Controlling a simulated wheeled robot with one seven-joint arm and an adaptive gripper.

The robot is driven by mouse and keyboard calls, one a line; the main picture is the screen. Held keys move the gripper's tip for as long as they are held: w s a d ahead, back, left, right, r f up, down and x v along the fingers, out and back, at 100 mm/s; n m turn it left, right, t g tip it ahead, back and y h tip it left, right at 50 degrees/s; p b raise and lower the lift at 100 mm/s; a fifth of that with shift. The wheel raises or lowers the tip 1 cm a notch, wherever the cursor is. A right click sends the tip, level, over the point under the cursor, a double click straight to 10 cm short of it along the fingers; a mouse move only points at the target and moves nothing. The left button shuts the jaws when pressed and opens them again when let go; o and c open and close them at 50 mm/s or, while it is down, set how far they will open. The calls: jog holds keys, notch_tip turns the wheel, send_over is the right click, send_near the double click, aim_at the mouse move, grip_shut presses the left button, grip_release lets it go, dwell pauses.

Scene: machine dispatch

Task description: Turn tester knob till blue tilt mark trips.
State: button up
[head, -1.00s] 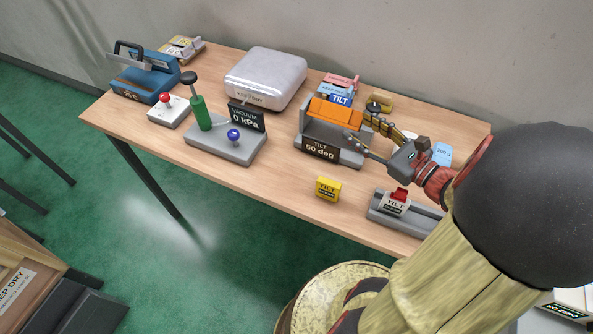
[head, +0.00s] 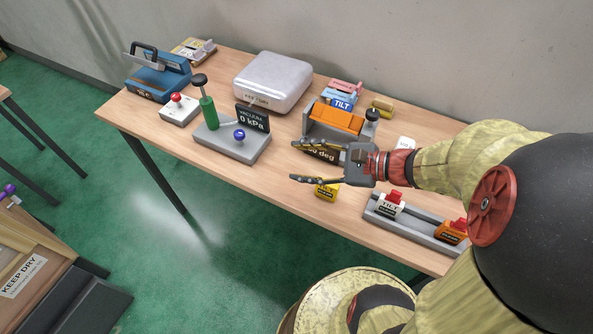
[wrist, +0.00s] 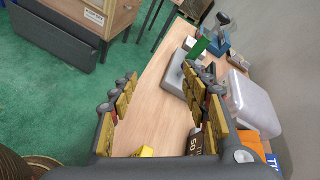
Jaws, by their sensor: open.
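The tilt tester is a grey frame with an orange block (head: 337,118) and a dark knob (head: 372,115) at its right end. Its display (head: 319,154) is partly hidden behind my gripper; "0 deg" still reads. A blue TILT label (head: 341,104) shows just behind the tester; I cannot tell whether its mark has tripped. My gripper (head: 294,161) is open and empty, in front of the tester, pointing left, apart from the knob.
A yellow TILT piece (head: 326,189) lies below my gripper. A grey rail (head: 417,228) with white and orange TILT pieces is at front right. The vacuum stand (head: 228,145) is left, with a silver case (head: 272,82) behind. The table's front edge is close.

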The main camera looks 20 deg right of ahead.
jog(key=shift+s+a+n+g+y+p, duration=0.15)
jog(key=shift+s+a+n+g, duration=0.4)
jog(key=shift+a, duration=0.3)
jog(key=shift+s+a+n+g+y+p, duration=0.15)
jog(key=shift+s+a+n+g, duration=0.45)
jog(key=shift+a, duration=0.25)
jog(key=shift+w, duration=0.1)
jog(key=shift+c, duration=0.3)
